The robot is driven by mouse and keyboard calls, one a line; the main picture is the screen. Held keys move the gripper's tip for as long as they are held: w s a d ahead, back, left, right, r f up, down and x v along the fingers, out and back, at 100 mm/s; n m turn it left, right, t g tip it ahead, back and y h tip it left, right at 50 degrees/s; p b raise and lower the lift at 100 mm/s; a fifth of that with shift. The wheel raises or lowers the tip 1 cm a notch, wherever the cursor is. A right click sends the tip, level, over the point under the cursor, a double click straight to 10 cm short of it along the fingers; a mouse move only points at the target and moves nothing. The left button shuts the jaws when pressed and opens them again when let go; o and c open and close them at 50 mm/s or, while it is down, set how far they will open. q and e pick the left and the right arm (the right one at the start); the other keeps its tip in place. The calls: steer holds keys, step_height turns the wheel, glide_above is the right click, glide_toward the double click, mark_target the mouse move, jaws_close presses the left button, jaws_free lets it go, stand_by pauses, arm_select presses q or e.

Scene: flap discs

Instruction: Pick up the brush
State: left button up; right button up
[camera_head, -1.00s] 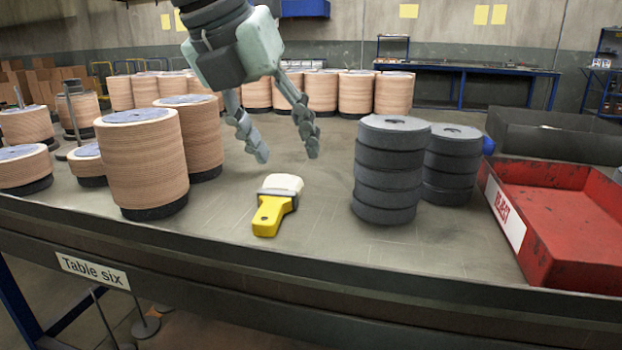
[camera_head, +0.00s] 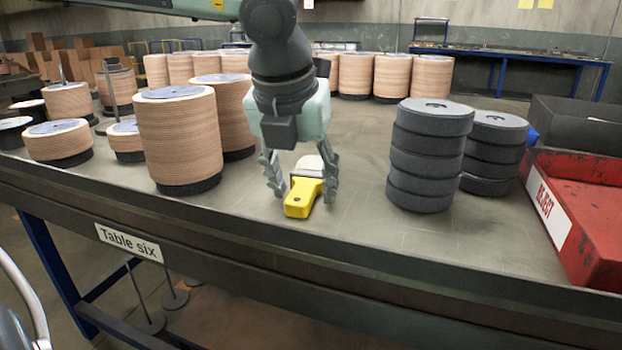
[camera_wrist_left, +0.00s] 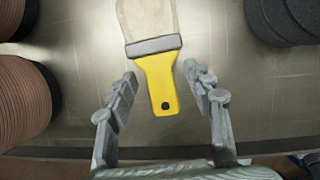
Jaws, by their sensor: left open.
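The brush (camera_head: 303,196) lies on the table, with a yellow handle toward the front edge, a grey band and pale bristles pointing away. My left gripper (camera_head: 303,197) is open above the brush, with one finger on each side of it in the head view. In the left wrist view the yellow handle of the brush (camera_wrist_left: 158,82) reaches between the open fingers of the left gripper (camera_wrist_left: 158,88). A gap shows on both sides of the handle. The gripper's body hides part of the bristles' surroundings in the head view. My right gripper is not in view.
Tan disc stacks (camera_head: 180,140) stand left of the brush, and dark grey disc stacks (camera_head: 428,158) stand to its right. A red reject tray (camera_head: 598,225) sits at the far right. The table's raised front edge (camera_head: 330,248) runs close before the brush.

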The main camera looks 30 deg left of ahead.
arm_select(q)
steer(key=shift+c, duration=0.4)
jaws_close()
steer(key=shift+r, duration=0.1)
